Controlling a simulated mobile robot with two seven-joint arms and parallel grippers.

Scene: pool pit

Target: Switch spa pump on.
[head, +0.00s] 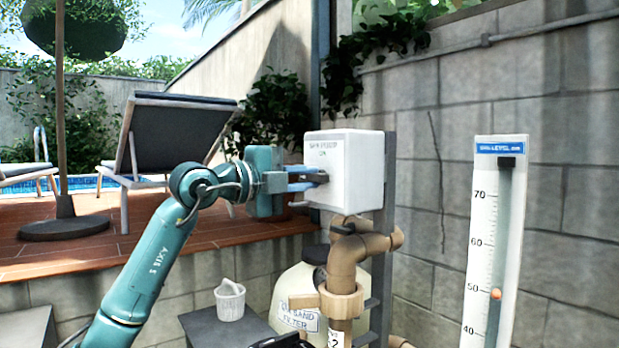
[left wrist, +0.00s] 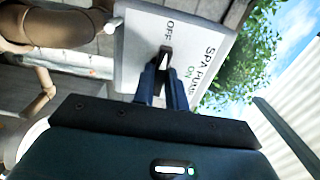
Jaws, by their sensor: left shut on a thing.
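The spa pump switch box (head: 345,158) is a white box on a dark post, with its lettered front facing left toward my arm. In the left wrist view the box (left wrist: 140,38) appears turned on its side, with OFF at the left and SPA PUMP ON at the right. A dark switch lever (left wrist: 166,53) stands out from its face between the words. My left gripper (head: 317,179) has its blue fingers at the face, shut on the lever; it also shows in the left wrist view (left wrist: 163,72). The fingers partly hide the lever, and I cannot tell its exact position.
Brown pipes (head: 350,245) and a cream sand filter (head: 300,290) stand below the box. A white gauge board (head: 492,240) is at the right, before a block wall (head: 445,200). A white basket (head: 230,300) sits on a grey block. A lounger (head: 170,130) stands on the raised deck.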

